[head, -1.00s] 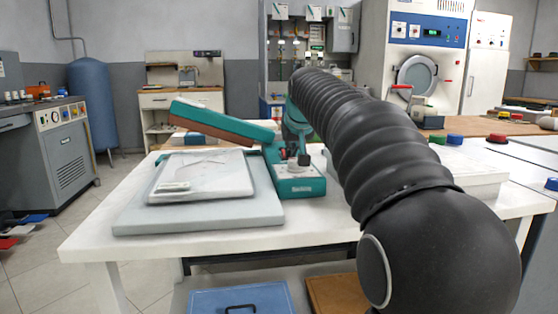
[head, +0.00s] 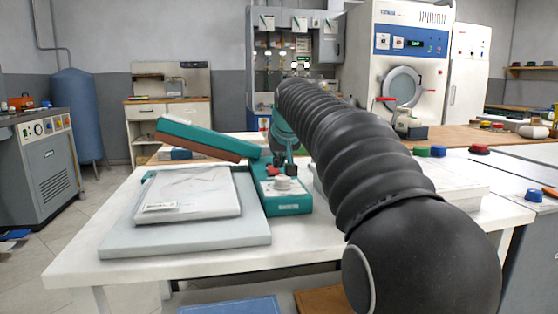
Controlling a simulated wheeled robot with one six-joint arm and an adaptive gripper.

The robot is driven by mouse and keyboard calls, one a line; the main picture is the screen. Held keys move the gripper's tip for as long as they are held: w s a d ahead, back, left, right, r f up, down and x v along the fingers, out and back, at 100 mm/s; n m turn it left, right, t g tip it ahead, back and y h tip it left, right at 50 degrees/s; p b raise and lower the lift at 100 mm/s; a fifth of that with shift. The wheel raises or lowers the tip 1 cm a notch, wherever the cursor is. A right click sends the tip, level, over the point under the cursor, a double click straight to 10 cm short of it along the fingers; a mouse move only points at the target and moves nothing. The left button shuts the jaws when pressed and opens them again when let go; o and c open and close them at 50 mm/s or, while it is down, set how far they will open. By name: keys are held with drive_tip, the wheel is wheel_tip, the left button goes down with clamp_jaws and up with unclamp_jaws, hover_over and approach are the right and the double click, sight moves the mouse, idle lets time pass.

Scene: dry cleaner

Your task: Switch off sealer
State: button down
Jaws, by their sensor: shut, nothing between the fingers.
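The sealer is teal. Its long arm (head: 205,137) is raised and tilts up to the left. Its base (head: 285,203) stands on the white table, with a pale round knob (head: 283,184) and a small red switch (head: 273,170) on top. Whether the switch is on or off cannot be made out. My gripper (head: 285,166) is shut and empty, pointing down at the back of the base, close to the switch and knob. My black arm hides part of it, and contact cannot be told.
A clear-wrapped flat package (head: 190,195) lies on a grey slab (head: 185,240) left of the base. A white box (head: 450,185) stands right of my arm. Red, green and blue buttons (head: 438,151) are further right. The table's front left strip (head: 85,255) is bare.

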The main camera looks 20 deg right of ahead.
drive_tip(key=r+p, duration=0.2)
drive_tip(key=r, duration=0.1)
drive_tip(key=r+p, duration=0.1)
drive_tip(key=p, duration=0.1)
drive_tip(key=shift+s+r, duration=0.3)
drive_tip(key=shift+s, duration=0.05)
drive_tip(key=s+r, duration=0.5)
drive_tip(key=s, duration=0.3)
drive_tip(key=shift+s+a+b, duration=0.15)
drive_tip(key=shift+a+b, duration=0.15)
drive_tip(key=shift+a, duration=0.05)
